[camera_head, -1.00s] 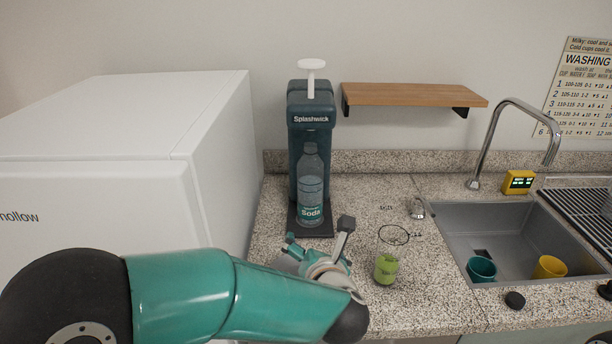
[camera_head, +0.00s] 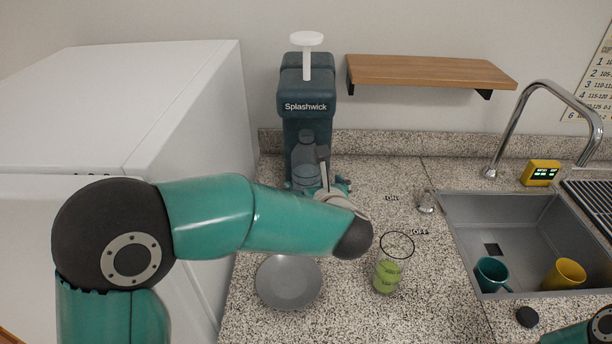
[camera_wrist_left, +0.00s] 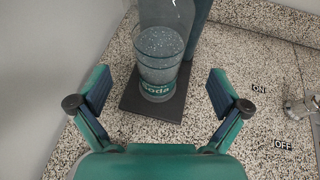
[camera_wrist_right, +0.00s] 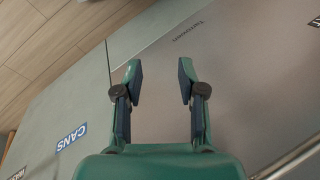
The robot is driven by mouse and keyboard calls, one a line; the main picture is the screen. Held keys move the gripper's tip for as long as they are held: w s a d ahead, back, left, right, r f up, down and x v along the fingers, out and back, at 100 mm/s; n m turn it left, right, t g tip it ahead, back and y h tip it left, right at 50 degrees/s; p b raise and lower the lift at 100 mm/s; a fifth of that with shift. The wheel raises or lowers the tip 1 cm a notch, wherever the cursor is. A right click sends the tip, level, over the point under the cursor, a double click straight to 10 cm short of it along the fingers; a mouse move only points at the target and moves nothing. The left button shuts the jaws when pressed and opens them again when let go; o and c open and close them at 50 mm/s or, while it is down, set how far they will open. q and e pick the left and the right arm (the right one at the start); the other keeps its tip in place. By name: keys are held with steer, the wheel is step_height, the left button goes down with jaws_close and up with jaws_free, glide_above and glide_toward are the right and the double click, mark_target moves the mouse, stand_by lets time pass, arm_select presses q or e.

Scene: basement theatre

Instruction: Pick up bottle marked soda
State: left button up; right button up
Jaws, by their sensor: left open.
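The clear bottle marked soda (camera_head: 306,160) stands upright in the dark Splashwick machine (camera_head: 306,112) on the counter. Its lower part is hidden behind my left arm in the head view. In the left wrist view the bottle (camera_wrist_left: 160,52), with its green Soda label, stands on the machine's dark base (camera_wrist_left: 152,106). My left gripper (camera_wrist_left: 157,92) is open, its fingers spread to either side in front of the bottle, with nothing between them. The left gripper also shows in the head view (camera_head: 322,186), partly hidden by its wrist. My right gripper (camera_wrist_right: 157,78) is open and empty, away from the bottle.
A glass with green liquid (camera_head: 387,272) and a grey plate (camera_head: 289,282) stand near my left arm. The white appliance (camera_head: 150,95) is at left. A wooden shelf (camera_head: 430,70) hangs above. The sink (camera_head: 470,215) at right holds a teal cup (camera_head: 490,273) and a yellow cup (camera_head: 566,274).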

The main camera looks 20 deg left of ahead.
mark_target(310, 179)
arm_select(q)
steer(key=x, duration=0.2)
steer(key=shift+w+a+f, duration=0.1)
steer(key=shift+w+a, duration=0.1)
steer(key=shift+w, duration=0.1)
steer(key=shift+w+a+f+p, duration=0.15)
steer(key=shift+w+a+p, duration=0.1)
steer(key=shift+w+p, duration=0.3)
steer(key=p+x, duration=0.2)
steer(key=x, duration=0.1)
steer(key=shift+w+a+f, duration=0.1)
steer(key=shift+w+a, duration=0.05)
steer(key=shift+w+a+f, duration=0.1)
steer(key=shift+w+f, duration=0.1)
steer(key=shift+w, duration=0.05)
steer(key=shift+c, duration=0.3)
steer(key=shift+r, duration=0.1)
steer(key=c, duration=1.6)
